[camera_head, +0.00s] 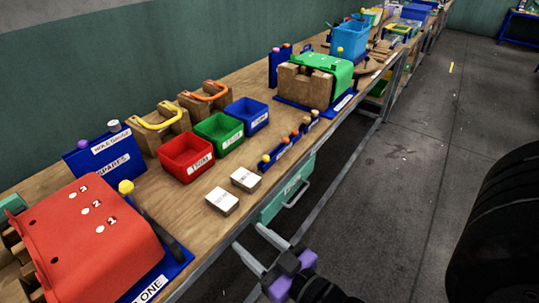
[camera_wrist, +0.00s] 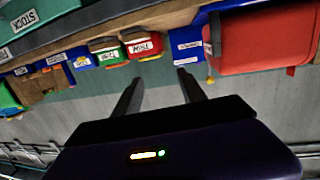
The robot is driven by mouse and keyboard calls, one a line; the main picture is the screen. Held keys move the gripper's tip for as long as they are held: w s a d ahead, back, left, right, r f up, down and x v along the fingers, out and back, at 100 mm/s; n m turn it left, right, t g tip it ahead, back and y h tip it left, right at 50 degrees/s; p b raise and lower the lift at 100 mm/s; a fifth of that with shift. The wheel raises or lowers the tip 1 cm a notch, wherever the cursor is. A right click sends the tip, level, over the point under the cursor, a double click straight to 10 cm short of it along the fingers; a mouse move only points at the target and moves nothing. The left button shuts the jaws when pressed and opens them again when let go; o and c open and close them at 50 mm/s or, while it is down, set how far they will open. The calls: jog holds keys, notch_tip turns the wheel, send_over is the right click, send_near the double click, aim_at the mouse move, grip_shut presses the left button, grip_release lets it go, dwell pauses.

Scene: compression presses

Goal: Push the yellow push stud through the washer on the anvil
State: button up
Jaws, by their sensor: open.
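A blue rack (camera_head: 281,150) on the front edge of the bench holds small studs with coloured heads; a yellow-headed one (camera_head: 265,158) stands at its near end. Another yellow knob (camera_head: 126,187) shows beside the red press (camera_head: 90,240) at lower left, which has holes marked 1, 2 and 3. I cannot tell which is the push stud. The washer and anvil cannot be made out. My gripper (camera_head: 247,236) is open and empty, off the bench's front edge. In the wrist view, its fingers (camera_wrist: 160,76) are apart, with the red press (camera_wrist: 265,42) to their right.
Red (camera_head: 186,157), green (camera_head: 219,132) and blue bins (camera_head: 247,115) stand mid-bench, with two white labelled blocks (camera_head: 222,200) in front. Blocks with yellow (camera_head: 158,122) and orange handles (camera_head: 205,92) stand behind. A green press (camera_head: 325,70) is farther along. The floor aisle (camera_head: 415,150) is clear.

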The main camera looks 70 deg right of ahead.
jog(key=w+d+r+m+g+h+p, duration=0.1)
jog(key=w+d+m+g+h, duration=0.15)
jog(key=d, duration=0.55)
jog(key=w+d+r+m+g+h+p, duration=0.1)
jog(key=w+d, duration=0.2)
jog(key=d, duration=0.5)
jog(key=m+g+p, duration=0.1)
jog(key=m+g, duration=0.2)
jog(key=g, duration=0.1)
send_near(266, 157)
jog(key=shift+d+f+n+h, duration=0.25)
jog(key=shift+d+f, duration=0.05)
jog(key=shift+f, duration=0.05)
jog(key=shift+t, duration=0.25)
jog(key=shift+p+x, duration=0.75)
jog(key=shift+x, duration=2.7)
jog(key=shift+a+f, duration=0.1)
jog(key=shift+c, duration=0.4)
grip_shut()
